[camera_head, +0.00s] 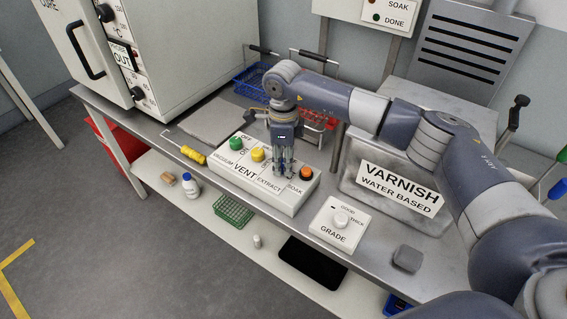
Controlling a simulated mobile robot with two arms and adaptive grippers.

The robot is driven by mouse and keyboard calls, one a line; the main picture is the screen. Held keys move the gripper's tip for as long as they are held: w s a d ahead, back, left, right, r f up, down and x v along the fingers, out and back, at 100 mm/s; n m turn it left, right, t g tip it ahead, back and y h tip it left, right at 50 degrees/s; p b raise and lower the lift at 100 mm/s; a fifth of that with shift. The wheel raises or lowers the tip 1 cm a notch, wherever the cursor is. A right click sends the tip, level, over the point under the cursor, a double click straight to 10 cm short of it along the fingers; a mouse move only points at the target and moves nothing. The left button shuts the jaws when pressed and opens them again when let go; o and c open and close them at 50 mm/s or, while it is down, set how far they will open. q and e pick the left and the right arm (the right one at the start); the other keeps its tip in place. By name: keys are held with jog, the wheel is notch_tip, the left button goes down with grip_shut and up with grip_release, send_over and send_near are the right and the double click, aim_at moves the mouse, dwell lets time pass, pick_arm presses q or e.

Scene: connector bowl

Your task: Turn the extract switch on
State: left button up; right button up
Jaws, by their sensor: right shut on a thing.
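A white control box (230,181) sits on the metal bench. Its labels read VACUUM, VENT, EXTRACT and SOAK. It has a green knob (236,143), a yellow knob (258,154) and an orange knob (306,172). My right gripper (283,171) points down onto the box between the yellow and orange knobs, just behind the EXTRACT label. Its fingers are shut on the extract switch, which they hide, so its position cannot be told. My left gripper is not in view.
A white GRADE box (335,238) with a knob and a VARNISH container (399,189) stand to the right. A yellow-handled tool (192,155) lies left of the control box. Blue (249,80) and red baskets are behind my gripper. A large oven (190,50) stands at the left.

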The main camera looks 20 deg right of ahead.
aim_at(283, 163)
jog(key=shift+m+b, duration=0.5)
jog(key=shift+m, duration=1)
jog(key=shift+r, duration=0.1)
jog(key=o, duration=1.1)
jog(key=shift+a, duration=0.1)
jog(key=shift+c, duration=0.2)
notch_tip(283, 163, up, 12)
